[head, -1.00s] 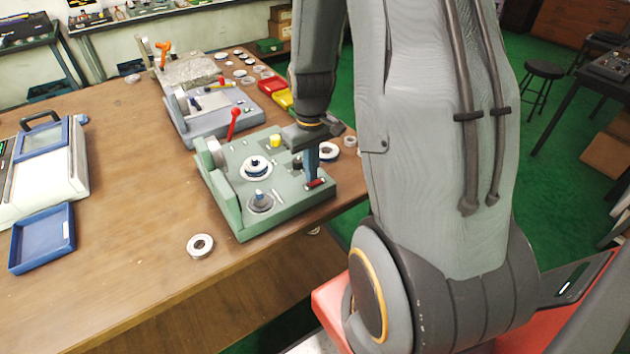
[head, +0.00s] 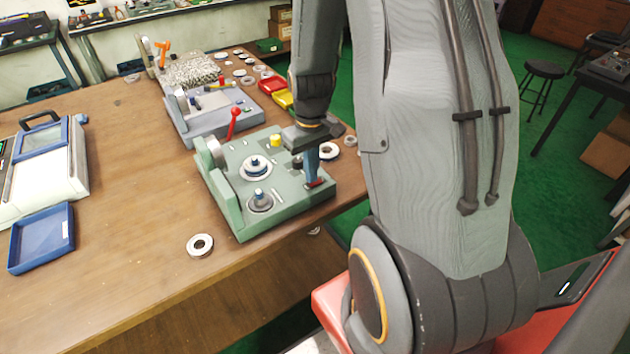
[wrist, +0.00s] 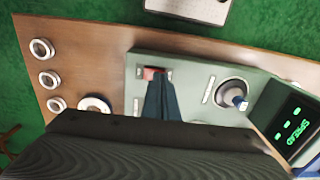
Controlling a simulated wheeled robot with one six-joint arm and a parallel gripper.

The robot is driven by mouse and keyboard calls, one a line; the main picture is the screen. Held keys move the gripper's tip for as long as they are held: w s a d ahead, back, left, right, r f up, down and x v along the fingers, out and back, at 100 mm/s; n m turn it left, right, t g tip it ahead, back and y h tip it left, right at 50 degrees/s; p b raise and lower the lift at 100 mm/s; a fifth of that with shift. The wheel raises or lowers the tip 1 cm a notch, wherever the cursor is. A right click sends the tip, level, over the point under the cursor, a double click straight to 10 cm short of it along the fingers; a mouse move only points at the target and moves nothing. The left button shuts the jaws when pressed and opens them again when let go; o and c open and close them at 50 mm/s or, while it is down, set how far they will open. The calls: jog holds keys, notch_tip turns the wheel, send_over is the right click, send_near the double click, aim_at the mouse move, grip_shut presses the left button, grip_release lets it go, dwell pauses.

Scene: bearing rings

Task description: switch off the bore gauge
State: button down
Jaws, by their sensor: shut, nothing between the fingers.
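The tips look touching or very close; I cannot tell which way the switch is tipped. In the wrist view a dark display (wrist: 292,130) beside the green body shows lit green marks.
A grey-blue device (head: 210,120) stands behind the gauge. A loose bearing ring (head: 200,245) lies in front on the table. Several rings lie at the back, near red and yellow trays (head: 284,98). A blue tray (head: 42,240) is at left. The table's middle is clear.

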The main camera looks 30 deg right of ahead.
jog(key=shift+f, duration=0.45)
dwell(0.3)
notch_tip(320, 180, up, 7)
jog(key=p, duration=0.5)
jog(key=shift+p, duration=0.3)
dwell(0.5)
